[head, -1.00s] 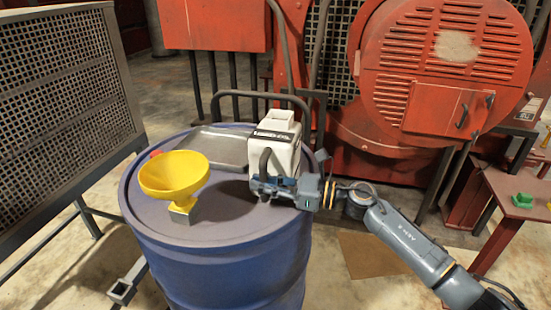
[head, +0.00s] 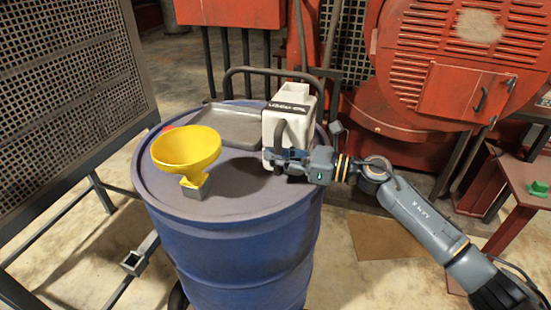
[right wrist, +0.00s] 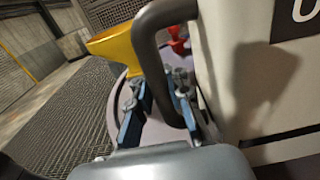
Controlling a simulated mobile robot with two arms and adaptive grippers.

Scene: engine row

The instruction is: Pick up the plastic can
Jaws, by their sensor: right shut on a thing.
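The plastic can (head: 294,108) is a white, boxy can with a black lettered band and a dark handle, at the right back of the blue drum's top. My right gripper (head: 277,156) is at the front of the can, shut on its handle. In the right wrist view the dark handle (right wrist: 150,45) passes between the blue-grey fingers (right wrist: 160,100), and the can's pale wall (right wrist: 235,70) fills the right side. The can looks upright; whether its base touches the drum cannot be told. My left gripper is not in view.
The blue drum (head: 240,245) also carries a yellow funnel (head: 186,148) at its left front and a grey tray (head: 225,125) at the back. A bent dark rail rises behind the can. Red machinery (head: 450,60) stands behind, a mesh panel (head: 60,80) at left.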

